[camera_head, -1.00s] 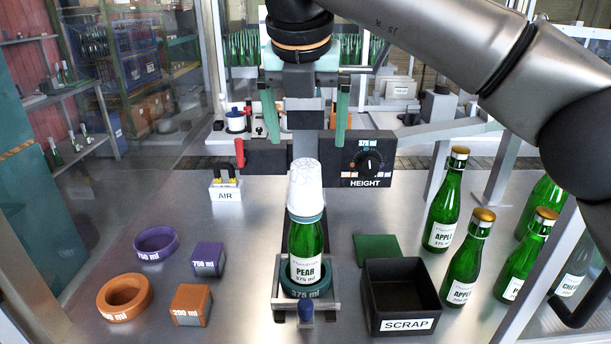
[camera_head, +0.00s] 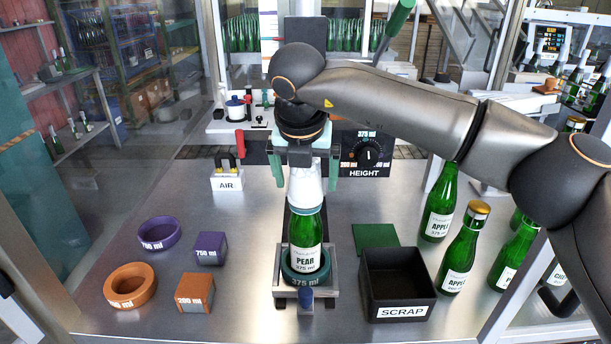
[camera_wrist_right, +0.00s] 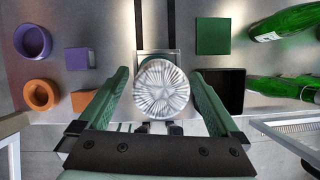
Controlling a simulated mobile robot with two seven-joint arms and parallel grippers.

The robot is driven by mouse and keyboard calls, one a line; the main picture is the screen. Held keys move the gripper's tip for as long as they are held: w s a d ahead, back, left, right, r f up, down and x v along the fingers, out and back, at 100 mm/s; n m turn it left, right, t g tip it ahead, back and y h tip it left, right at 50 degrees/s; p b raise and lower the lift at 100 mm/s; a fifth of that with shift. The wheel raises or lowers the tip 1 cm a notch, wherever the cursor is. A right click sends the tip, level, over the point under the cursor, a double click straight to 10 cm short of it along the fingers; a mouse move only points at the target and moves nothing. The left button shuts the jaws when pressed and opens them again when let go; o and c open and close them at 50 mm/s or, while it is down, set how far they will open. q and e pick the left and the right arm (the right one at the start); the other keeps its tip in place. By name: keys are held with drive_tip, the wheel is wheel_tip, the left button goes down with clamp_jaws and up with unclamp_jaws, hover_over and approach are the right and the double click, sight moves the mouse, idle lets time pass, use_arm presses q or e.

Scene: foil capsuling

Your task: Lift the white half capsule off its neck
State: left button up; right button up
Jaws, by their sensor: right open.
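The white half capsule (camera_head: 305,188) sits over the neck of the green PEAR bottle (camera_head: 306,236), which stands upright in the 375 ml ring holder (camera_head: 304,279). In the right wrist view the capsule's pleated round top (camera_wrist_right: 161,90) lies between the fingers. My right gripper (camera_head: 304,182) points down from above, with one green finger on each side of the capsule's upper part. It is open, and gaps show between the fingers and the capsule in the right wrist view (camera_wrist_right: 163,90). My left gripper is not in view.
A black SCRAP bin (camera_head: 398,312) stands right of the holder, with a green block (camera_head: 376,235) behind it. Green bottles (camera_head: 465,250) stand at the right. Purple and orange rings and blocks (camera_head: 129,284) lie at the left. The HEIGHT dial panel (camera_head: 368,153) is behind.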

drive_tip(key=c, duration=0.9)
drive_tip(key=shift+r, duration=0.1)
drive_tip(key=shift+r, duration=0.6)
drive_tip(key=shift+r+p, duration=0.5)
drive_tip(key=shift+r, duration=7.7)
drive_tip(key=shift+f+b, duration=2.15)
drive_tip(key=shift+f, duration=0.15)
